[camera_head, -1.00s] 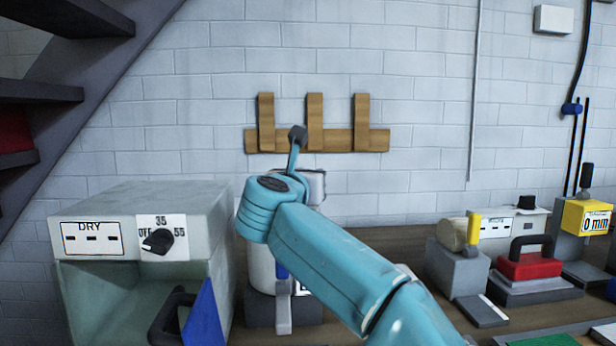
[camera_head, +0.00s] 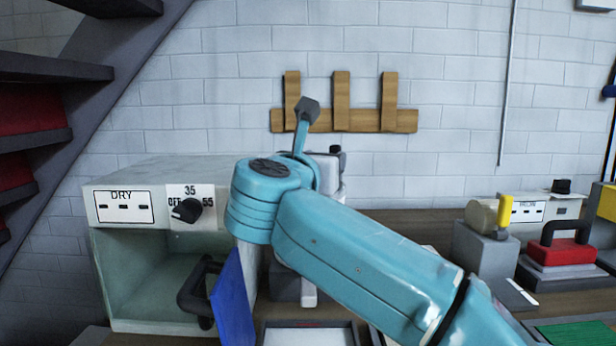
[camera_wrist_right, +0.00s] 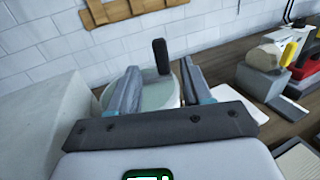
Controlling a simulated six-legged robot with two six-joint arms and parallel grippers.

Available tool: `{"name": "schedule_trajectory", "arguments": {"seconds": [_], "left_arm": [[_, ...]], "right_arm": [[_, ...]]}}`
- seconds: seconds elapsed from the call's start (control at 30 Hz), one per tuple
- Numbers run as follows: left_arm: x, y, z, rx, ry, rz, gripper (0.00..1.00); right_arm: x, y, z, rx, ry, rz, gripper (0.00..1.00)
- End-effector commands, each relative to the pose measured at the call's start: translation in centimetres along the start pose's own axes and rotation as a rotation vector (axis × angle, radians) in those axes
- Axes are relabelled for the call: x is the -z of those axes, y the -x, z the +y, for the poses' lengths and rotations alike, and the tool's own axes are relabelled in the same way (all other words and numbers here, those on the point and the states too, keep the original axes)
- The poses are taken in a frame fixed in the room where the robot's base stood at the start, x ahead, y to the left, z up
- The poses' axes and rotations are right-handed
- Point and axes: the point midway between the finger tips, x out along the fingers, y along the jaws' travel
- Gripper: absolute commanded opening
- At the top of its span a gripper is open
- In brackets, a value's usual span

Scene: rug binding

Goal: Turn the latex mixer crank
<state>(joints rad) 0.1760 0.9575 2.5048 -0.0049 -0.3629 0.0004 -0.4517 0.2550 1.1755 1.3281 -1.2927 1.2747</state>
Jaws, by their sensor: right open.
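The latex mixer is a pale round pot (camera_wrist_right: 158,95) with a dark upright crank handle (camera_wrist_right: 161,56) in the right wrist view. In the head view my right arm covers most of the mixer; only the handle's dark top (camera_head: 336,150) and bits of the body show. My right gripper (camera_wrist_right: 160,82) is open, with its two grey fingers reaching over the pot. The handle stands in the gap between the fingers, near their tips, and seems apart from both. My left gripper is in neither view.
A wooden rack (camera_head: 350,120) hangs on the wall behind. A grey block with a roller (camera_head: 484,250) and a red-handled tool (camera_head: 560,252) stand right.

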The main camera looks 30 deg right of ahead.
Motion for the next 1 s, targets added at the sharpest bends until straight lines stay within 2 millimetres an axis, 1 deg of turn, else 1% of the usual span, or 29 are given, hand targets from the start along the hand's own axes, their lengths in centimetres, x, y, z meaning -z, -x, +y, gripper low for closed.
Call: {"name": "schedule_trajectory", "arguments": {"seconds": [0.03,0.1,0.2,0.3,0.4,0.53,1.0], "left_arm": [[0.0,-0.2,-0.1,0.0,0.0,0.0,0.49],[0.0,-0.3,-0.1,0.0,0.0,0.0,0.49],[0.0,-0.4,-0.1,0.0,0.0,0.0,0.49],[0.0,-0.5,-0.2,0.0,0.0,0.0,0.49],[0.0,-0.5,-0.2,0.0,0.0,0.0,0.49],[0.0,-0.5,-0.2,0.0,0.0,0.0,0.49],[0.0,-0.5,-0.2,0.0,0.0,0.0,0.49]], "right_arm": [[0.1,1.5,0.1,-0.006,0.0,-0.001,0.49],[0.0,3.2,0.1,-0.005,-0.001,-0.002,0.49],[0.0,5.2,0.1,-0.003,-0.001,-0.001,0.49],[0.0,6.6,0.1,-0.003,0.0,0.0,0.49],[0.0,7.4,0.1,-0.001,0.0,0.001,0.49],[0.0,7.8,0.0,0.001,0.0,0.001,0.49],[0.0,7.7,0.0,0.001,0.001,0.001,0.49]]}}
